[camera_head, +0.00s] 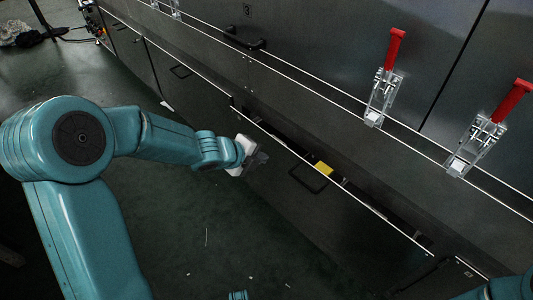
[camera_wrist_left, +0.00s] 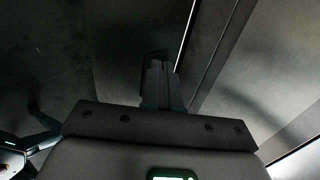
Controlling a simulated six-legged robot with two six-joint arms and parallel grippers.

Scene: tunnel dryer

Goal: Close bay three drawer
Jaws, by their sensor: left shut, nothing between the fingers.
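The drawer front (camera_head: 335,212) is a dark panel low in the machine's side, below a plate marked 3. It stands out from the machine, with a dark gap along its top edge and something yellow (camera_head: 323,168) showing in the gap. Its black loop handle (camera_head: 308,179) is on the front face. My left gripper (camera_head: 262,158) is shut and empty, close to the left part of the drawer front; whether it touches cannot be told. In the left wrist view the shut fingers (camera_wrist_left: 158,72) point toward a dark loop handle (camera_wrist_left: 156,54). My right gripper is not in view.
Two red-handled toggle clamps (camera_head: 384,80) (camera_head: 489,128) stand on the ledge above. A black bar handle (camera_head: 243,40) is on the upper panel. Another low front with a handle (camera_head: 180,71) lies further left. The green floor (camera_head: 190,235) in front is mostly clear, with small scraps.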

